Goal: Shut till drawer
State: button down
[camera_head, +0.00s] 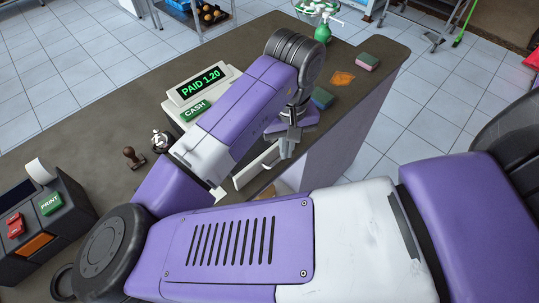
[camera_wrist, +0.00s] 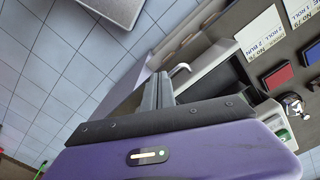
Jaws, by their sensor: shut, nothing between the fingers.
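The till (camera_head: 200,90) stands on the brown counter, its display reading PAID 1.20 above a green CASH key. Its drawer (camera_head: 256,165) sticks out from the till, with a pale front partly hidden behind my arm. In the wrist view the drawer (camera_wrist: 207,57) shows its light edge and a dark inside, with a pale curved handle (camera_wrist: 180,68). My gripper (camera_head: 289,142) is shut and empty, close to the front side of the drawer. In the wrist view its fingers (camera_wrist: 160,82) are together beside the handle; I cannot tell whether they touch the drawer.
A stamp (camera_head: 133,157) and a printer (camera_head: 40,210) are at left. Ink pads (camera_wrist: 279,76) and cards (camera_wrist: 262,32) show in the wrist view.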

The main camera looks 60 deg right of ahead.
aim_at(274, 152)
jog(key=shift+f, duration=0.2)
jog(key=shift+f+b, duration=1.9)
jog(key=shift+f, duration=0.55)
jog(key=shift+w+d+p, duration=0.2)
jog(key=shift+w+d, duration=0.05)
jog(key=shift+w, duration=0.6)
jog(key=shift+w+d+p, duration=0.2)
jog(key=shift+w+d, duration=0.05)
jog(key=shift+w, duration=0.7)
jog(key=shift+w+d+p, duration=0.2)
jog(key=shift+w+d, duration=0.05)
jog(key=shift+w, duration=0.55)
jog(key=shift+w+d+p, duration=0.15)
jog(key=shift+w+d, duration=0.1)
jog(key=shift+w, duration=0.55)
jog(key=shift+w+d+p, duration=0.2)
jog(key=shift+w+d, duration=0.05)
jog(key=shift+w, duration=0.6)
jog(key=shift+w+d+p, duration=0.15)
jog(key=shift+w+d, duration=0.1)
jog(key=shift+w, duration=0.55)
